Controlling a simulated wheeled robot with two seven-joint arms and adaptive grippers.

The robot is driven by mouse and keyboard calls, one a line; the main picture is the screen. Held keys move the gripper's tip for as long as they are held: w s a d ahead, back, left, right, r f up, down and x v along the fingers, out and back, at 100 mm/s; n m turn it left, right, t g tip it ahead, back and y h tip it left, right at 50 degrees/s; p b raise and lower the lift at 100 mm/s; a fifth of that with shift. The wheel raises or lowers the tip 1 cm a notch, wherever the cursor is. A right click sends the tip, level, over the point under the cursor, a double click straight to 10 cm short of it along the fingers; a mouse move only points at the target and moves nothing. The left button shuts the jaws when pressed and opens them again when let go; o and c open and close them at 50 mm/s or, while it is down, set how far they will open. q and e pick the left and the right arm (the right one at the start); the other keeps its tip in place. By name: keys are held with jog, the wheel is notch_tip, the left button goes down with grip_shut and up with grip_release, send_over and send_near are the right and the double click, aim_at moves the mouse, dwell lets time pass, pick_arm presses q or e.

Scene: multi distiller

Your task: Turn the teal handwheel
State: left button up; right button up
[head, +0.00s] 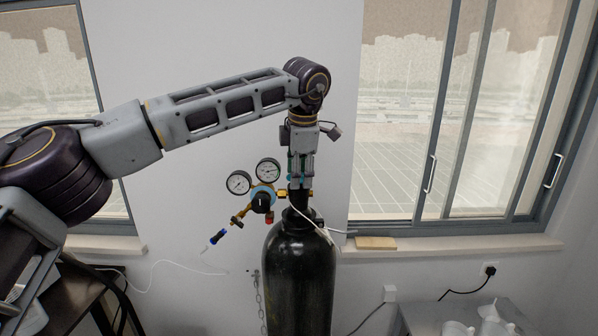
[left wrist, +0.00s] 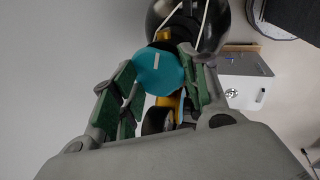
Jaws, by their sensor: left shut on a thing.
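The teal handwheel (left wrist: 157,72) is a round disc with a white mark, on top of the black gas cylinder (head: 300,275). In the head view my left gripper (head: 301,180) points down over the cylinder's valve and hides most of the handwheel. In the left wrist view my left gripper (left wrist: 163,88) has its green-padded fingers on either side of the handwheel, shut on it. The brass regulator (head: 262,200) with two round gauges sits to the left of the valve. My right gripper is in neither view.
A chain (head: 257,290) hangs at the cylinder's left. A wooden block (head: 375,243) lies on the window sill to the right. A grey table (head: 430,310) with white vessels stands at the lower right. A dark bench (head: 75,300) is at the lower left.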

pick_arm(q)
jog(key=shift+w+n+y+p, duration=0.2)
jog(key=shift+n+y+p, duration=0.25)
jog(key=shift+n, duration=1.35)
jog(key=shift+c, duration=0.2)
jog(key=o, duration=1.2)
jog(key=shift+w+f, duration=0.15)
jog(key=shift+w, duration=0.15)
jog(key=shift+s+d, duration=0.1)
jog(key=shift+s, duration=0.2)
jog(key=v, duration=1.2)
jog(key=shift+w, duration=0.3)
